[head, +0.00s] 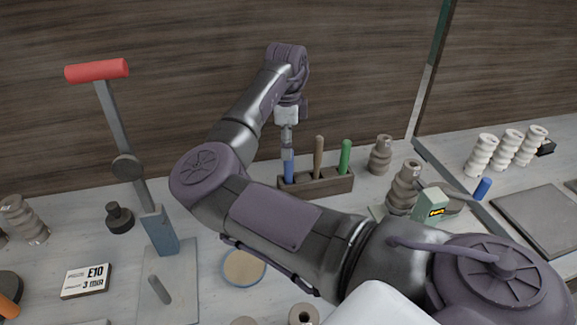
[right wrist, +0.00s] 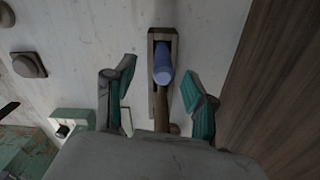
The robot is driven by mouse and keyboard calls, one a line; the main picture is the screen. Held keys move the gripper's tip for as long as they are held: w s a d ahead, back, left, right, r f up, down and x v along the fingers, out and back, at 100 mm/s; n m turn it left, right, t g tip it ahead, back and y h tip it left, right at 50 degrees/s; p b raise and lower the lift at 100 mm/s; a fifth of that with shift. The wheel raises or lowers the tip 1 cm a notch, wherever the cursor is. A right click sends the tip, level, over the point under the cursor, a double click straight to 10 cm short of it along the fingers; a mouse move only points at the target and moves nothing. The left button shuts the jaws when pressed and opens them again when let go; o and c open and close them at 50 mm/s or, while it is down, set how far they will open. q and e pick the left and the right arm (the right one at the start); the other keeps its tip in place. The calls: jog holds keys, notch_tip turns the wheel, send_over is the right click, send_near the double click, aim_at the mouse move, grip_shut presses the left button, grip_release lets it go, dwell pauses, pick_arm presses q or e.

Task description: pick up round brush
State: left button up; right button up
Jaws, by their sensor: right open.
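A dark wooden block (head: 318,184) stands near the back wall. It holds upright tools with a blue handle (head: 289,171), a brown handle (head: 318,155) and a green handle (head: 345,155). Their lower ends are hidden, so I cannot tell which is the round brush. My right gripper (head: 287,148) points down just above the blue handle. In the right wrist view, the open gripper (right wrist: 160,76) has its fingers on either side of the blue handle (right wrist: 163,62), apart from it. The brown handle (right wrist: 161,108) shows below it, partly hidden by the gripper. My left gripper is out of view.
A lever stand with a red grip (head: 97,70) rises at left, near an E10 card (head: 86,281). Ribbed clay pieces (head: 402,188) and a green box (head: 432,206) stand right of the block. My right arm hides much of the middle table.

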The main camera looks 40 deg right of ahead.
aim_at(289, 175)
jog(key=f, duration=0.1)
jog(key=f+p, duration=0.1)
jog(key=f, duration=0.3)
jog(key=shift+w+d, duration=0.1)
jog(key=shift+d, duration=0.25)
jog(key=shift+a, duration=0.1)
grip_shut()
